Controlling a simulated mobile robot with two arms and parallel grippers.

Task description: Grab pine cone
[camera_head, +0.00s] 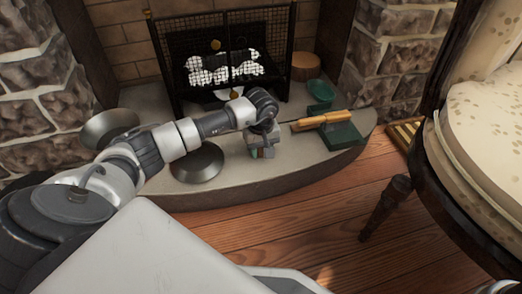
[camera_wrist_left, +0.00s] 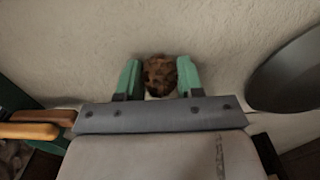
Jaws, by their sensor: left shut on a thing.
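The pine cone (camera_wrist_left: 160,76) is a small brown, rough thing between the green fingertips of my left gripper (camera_wrist_left: 158,82) in the left wrist view. My left gripper is shut on it, just over the pale hearth. In the head view my left gripper (camera_head: 262,153) points down at the hearth's middle, and the pine cone is mostly hidden by it. My right gripper is not in view.
The raised stone hearth (camera_head: 290,172) holds two dark round pans, one dark pan (camera_head: 196,164) near my left arm. A fireplace screen (camera_head: 222,50) stands behind; an armchair (camera_head: 490,120) is at right.

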